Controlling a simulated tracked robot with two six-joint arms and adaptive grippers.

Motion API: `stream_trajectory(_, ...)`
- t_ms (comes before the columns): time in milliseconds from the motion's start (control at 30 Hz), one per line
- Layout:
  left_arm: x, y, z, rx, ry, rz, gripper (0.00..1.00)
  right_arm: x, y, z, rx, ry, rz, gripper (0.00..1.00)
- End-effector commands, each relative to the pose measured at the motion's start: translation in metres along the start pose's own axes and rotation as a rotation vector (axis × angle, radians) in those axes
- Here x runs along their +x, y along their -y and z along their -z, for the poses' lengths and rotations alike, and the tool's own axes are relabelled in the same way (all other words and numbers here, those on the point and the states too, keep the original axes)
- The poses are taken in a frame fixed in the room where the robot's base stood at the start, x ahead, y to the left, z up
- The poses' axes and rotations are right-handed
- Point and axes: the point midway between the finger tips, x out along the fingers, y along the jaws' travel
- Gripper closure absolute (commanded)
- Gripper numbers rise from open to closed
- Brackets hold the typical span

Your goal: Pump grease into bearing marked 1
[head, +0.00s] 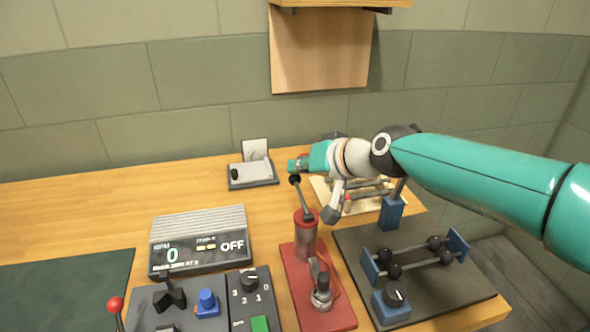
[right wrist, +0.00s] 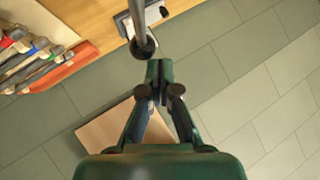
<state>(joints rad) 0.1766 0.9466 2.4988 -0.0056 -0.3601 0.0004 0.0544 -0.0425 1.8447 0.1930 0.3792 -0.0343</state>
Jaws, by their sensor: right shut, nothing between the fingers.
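A red grease pump (head: 305,238) stands on a red base plate (head: 293,275), with a hose and small fitting at its front. Its grey lever slants up to a black ball knob (head: 294,180). My right gripper (head: 298,165) is just above the knob in the head view. In the right wrist view, its fingertips (right wrist: 158,70) are shut and empty, close beside the lever's black ball (right wrist: 143,47); I cannot tell whether they touch. The bearing rig (head: 415,262), with black bearings on shafts between blue supports, is on the right. No bearing number is readable. My left gripper is not in view.
A display box (head: 200,240) reads 0 and OFF. A control panel (head: 215,312) has a numbered dial, a blue knob and a green button. A small grey device (head: 252,173) stands behind. A tool tray (head: 350,205) lies under my right arm. The table's left middle is clear.

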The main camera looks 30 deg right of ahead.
Motion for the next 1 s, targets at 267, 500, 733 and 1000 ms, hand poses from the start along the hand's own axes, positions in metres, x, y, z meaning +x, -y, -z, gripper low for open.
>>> stream_trajectory(267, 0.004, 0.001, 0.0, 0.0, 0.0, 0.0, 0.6, 0.003, -0.002, -0.003, 0.0, 0.002, 0.0, 1.0)
stream_trajectory(500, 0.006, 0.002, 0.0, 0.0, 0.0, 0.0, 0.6, 0.005, -0.004, -0.004, 0.0, 0.002, 0.0, 1.0)
stream_trajectory(733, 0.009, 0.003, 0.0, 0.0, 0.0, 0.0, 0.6, 0.007, -0.005, -0.006, 0.0, 0.002, 0.0, 1.0)
stream_trajectory(1000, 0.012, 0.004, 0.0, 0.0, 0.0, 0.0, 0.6, 0.009, -0.007, -0.007, 0.0, 0.002, 0.0, 1.0)
